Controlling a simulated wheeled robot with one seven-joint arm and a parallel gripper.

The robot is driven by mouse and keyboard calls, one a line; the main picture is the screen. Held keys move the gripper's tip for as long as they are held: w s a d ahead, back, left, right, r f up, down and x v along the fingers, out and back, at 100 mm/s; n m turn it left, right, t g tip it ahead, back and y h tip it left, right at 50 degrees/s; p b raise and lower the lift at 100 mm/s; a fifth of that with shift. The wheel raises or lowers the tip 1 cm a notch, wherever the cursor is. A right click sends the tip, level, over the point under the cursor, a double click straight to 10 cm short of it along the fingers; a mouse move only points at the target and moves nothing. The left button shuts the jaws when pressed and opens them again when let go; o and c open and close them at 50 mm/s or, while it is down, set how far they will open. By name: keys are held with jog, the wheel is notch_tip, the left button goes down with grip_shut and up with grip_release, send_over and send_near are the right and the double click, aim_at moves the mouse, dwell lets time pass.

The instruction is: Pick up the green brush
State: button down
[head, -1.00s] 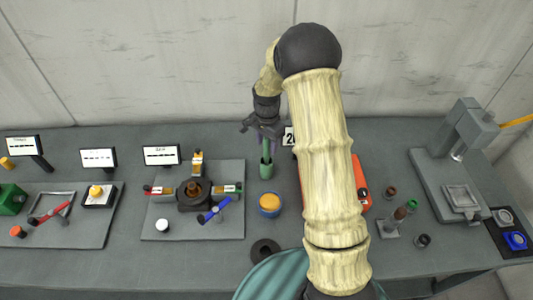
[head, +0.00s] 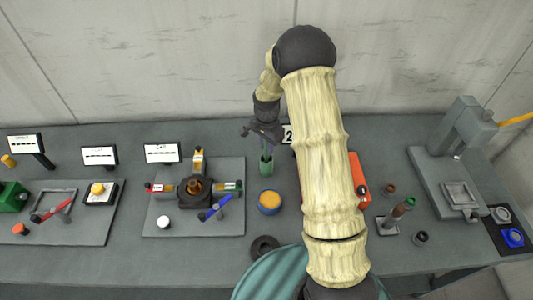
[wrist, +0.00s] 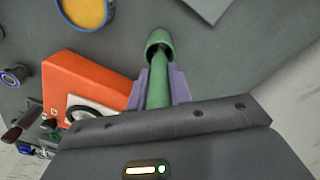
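The green brush (wrist: 159,80) stands upright in a green cup (head: 267,168) on the bench. In the wrist view its handle runs down into the cup's mouth (wrist: 159,42). My gripper (head: 265,143) is above the cup, pointing down. In the wrist view its purple fingers (wrist: 159,85) lie close against both sides of the handle, with no clear gap, so it looks shut on the brush. The brush's lower end is hidden inside the cup.
A yellow-topped round jar (head: 270,202) stands in front of the cup. An orange box (head: 359,185) is to the right, partly behind my arm. A dark ring (head: 265,247) lies near the front edge. A grey plate with a screw jack (head: 195,192) is at left.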

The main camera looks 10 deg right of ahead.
jog(key=shift+r, duration=0.15)
notch_tip(320, 180, up, 10)
jog(key=b, duration=0.3)
dwell(2.7)
